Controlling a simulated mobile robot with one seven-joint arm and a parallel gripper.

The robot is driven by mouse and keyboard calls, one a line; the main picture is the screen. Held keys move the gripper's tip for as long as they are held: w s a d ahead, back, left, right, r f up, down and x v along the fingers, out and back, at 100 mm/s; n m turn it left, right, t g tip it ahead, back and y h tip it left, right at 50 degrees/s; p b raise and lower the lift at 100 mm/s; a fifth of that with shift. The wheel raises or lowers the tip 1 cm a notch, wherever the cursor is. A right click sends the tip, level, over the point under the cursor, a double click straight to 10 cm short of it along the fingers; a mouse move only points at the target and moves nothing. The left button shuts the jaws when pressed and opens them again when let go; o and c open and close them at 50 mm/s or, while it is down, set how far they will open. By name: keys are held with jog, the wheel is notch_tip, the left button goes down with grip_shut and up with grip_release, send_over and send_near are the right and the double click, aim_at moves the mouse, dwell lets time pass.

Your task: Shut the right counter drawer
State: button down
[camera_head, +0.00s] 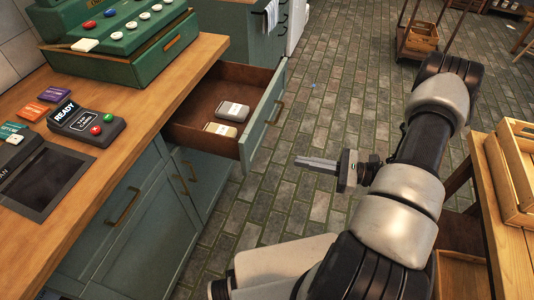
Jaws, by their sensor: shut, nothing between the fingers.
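The right counter drawer (262,122) is pulled out from the green counter, with its front standing well clear of the cabinet. Its brown inside is visible and holds two small pale packets, one (232,111) behind the other (221,129). A brass handle (279,110) is on its outer face. My gripper (298,161) is shut and empty. It is to the right of the drawer's near front corner in the picture, apart from it, with its fingers pointing left.
A wooden table (507,240) with crates is at the right.

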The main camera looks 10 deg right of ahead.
aim_at(180, 132)
jog(key=shift+m+t, duration=0.3)
jog(key=shift+t, duration=0.2)
jog(key=x, duration=0.4)
jog(key=f+x, duration=0.1)
jog(key=x, duration=0.8)
jog(key=shift+w+a+f, duration=0.1)
jog(key=shift+w+f, duration=0.05)
jog(key=shift+w, duration=0.2)
jog(key=shift+a+b, duration=0.1)
jog(key=shift+b, duration=0.2)
jog(key=b+x, duration=0.4)
jog(key=x, duration=2.3)
jog(key=shift+a, duration=0.1)
jog(key=shift+w+a+b, duration=0.25)
jog(key=shift+a+b, duration=0.05)
jog(key=shift+a, duration=0.1)
